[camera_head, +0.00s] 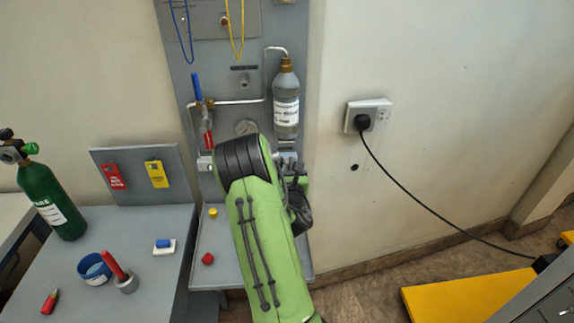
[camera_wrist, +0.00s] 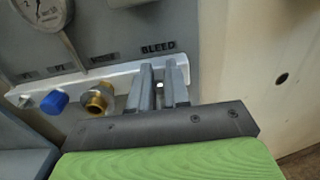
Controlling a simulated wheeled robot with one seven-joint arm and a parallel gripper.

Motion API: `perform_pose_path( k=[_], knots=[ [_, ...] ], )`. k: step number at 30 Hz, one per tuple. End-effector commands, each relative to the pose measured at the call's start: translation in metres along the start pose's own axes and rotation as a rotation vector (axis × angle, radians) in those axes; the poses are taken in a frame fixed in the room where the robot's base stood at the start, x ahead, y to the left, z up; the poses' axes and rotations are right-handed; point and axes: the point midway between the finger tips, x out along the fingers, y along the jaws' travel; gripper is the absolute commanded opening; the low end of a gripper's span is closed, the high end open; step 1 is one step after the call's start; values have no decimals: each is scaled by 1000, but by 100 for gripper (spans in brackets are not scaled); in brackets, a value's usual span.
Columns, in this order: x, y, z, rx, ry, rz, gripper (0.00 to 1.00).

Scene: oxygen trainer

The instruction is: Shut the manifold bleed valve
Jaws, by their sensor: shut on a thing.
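The manifold (camera_wrist: 118,78) is a pale metal bar running across the grey panel in the wrist view. The BLEED label (camera_wrist: 158,47) is above its right end. My gripper (camera_wrist: 163,72) is at that end, below the label, with its two fingers close together. It is shut on the bleed valve, which the fingers almost wholly hide; only a small bright spot shows between them. I cannot tell how far the valve is turned. In the head view my green arm covers most of the manifold and the gripper.
A blue cap (camera_wrist: 55,102) and a brass fitting (camera_wrist: 98,97) sit left of my fingers. A pressure gauge (camera_wrist: 45,12) is above. A grey labelled bottle (camera_head: 286,105) and a blue-handled lever (camera_head: 197,87) are on the panel. A green cylinder (camera_head: 50,203) stands left.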

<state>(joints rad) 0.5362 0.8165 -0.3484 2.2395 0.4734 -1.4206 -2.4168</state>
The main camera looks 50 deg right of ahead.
Motion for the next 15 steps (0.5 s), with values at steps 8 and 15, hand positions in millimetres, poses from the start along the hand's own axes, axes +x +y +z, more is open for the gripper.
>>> perform_pose_path(
  k=[8,15],
  knots=[
    [0,-1,0,77,-1,1,0],
    [0,-4,0,257,0,1,0]
  ],
)
